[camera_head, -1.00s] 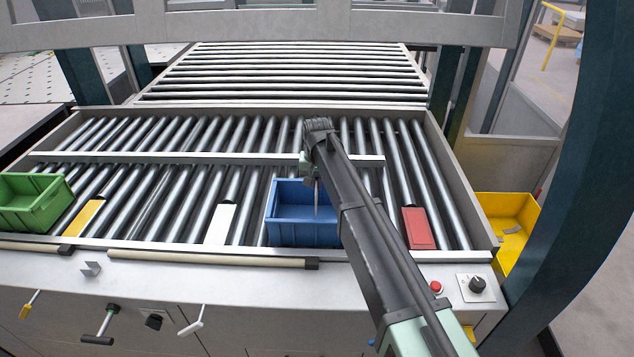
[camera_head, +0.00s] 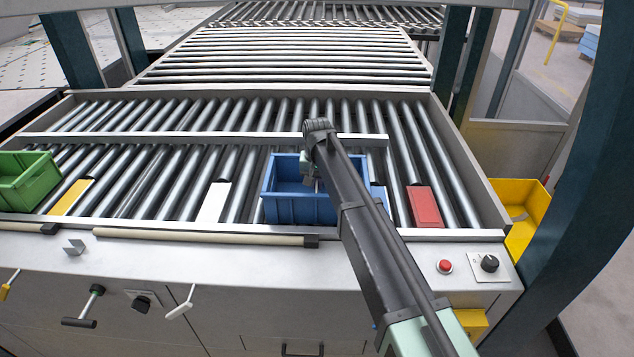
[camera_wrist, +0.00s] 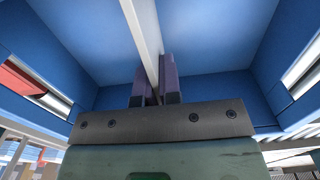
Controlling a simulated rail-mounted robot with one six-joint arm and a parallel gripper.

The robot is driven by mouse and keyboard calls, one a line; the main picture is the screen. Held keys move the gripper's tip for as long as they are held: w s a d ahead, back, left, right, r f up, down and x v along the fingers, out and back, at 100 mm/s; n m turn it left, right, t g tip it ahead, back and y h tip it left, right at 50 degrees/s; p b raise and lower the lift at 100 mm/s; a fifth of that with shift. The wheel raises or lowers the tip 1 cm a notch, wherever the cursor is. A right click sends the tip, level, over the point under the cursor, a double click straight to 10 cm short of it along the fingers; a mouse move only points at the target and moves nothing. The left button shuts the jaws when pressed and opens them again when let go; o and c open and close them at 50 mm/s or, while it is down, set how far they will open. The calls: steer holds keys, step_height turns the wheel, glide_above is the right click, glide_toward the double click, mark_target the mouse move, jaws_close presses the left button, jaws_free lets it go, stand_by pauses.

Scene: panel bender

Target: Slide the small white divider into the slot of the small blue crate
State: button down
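The small blue crate (camera_head: 298,211) stands on the rollers at the front, open side up, partly behind my arm. My gripper (camera_head: 312,182) is at the crate's opening; its tips are hard to see there. In the wrist view my gripper (camera_wrist: 155,85) has its two purple-grey fingers closed on the small white divider (camera_wrist: 143,25), seen nearly edge-on as a white strip. Blue crate walls (camera_wrist: 215,85) surround the fingers on several sides. I cannot tell whether the divider is in the slot; the slot itself is not clear.
A white panel (camera_head: 214,203), a yellow panel (camera_head: 71,197) and a red panel (camera_head: 425,207) lie on the rollers. A green crate (camera_head: 28,182) is at the left and a yellow bin (camera_head: 520,215) at the right. A metal rail (camera_head: 200,139) crosses behind the blue crate.

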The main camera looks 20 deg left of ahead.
steer(key=shift+f, duration=0.4)
stand_by(0.4)
steer(key=c, duration=1.2)
jaws_free()
steer(key=shift+r, duration=0.1)
